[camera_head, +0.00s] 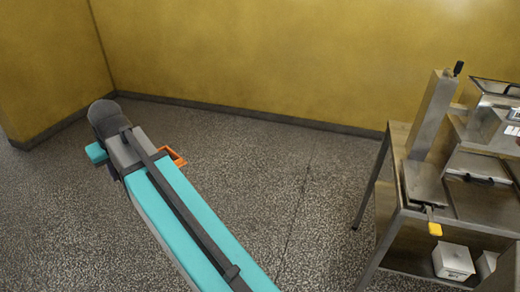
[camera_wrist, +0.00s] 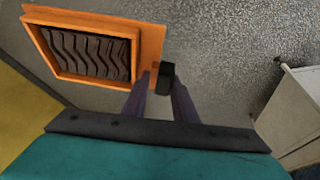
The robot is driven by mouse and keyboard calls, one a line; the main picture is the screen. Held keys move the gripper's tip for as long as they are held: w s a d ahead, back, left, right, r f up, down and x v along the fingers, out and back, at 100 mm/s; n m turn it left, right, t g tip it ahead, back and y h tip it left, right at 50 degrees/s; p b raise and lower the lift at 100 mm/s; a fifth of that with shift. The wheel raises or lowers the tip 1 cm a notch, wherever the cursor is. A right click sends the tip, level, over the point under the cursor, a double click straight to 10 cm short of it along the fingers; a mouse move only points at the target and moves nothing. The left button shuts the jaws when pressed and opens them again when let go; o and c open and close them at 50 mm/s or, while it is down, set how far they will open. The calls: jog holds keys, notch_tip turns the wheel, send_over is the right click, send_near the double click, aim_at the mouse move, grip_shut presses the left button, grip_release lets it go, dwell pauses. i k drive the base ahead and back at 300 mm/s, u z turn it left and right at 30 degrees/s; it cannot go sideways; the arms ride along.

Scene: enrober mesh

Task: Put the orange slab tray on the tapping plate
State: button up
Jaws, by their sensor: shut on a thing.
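The orange slab tray (camera_wrist: 150,46) is at the upper left of the wrist view, with a dark, wavy-ridged slab (camera_wrist: 92,52) in it. My gripper (camera_wrist: 163,84) is shut on the tray's short black grip (camera_wrist: 166,76) at its right edge. In the head view a corner of the tray (camera_head: 178,160) shows beside my arm, over the floor; the arm hides the rest and the fingers. A flat grey plate (camera_head: 424,184) with a yellow-ended handle, likely the tapping plate, is at the table's left front, well apart from the tray. It looks empty.
The steel table (camera_head: 393,170) stands at the right, carrying a machine with an upright column (camera_head: 436,112) and metal housings. A white container (camera_head: 453,261) sits on its lower shelf. Yellow walls (camera_head: 250,50) close off the back and left. The speckled floor (camera_head: 300,200) between is clear.

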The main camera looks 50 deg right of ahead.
aim_at(425, 181)
jog(key=u, duration=0.05)
jog(key=k, duration=1.1)
jog(key=z, duration=0.5)
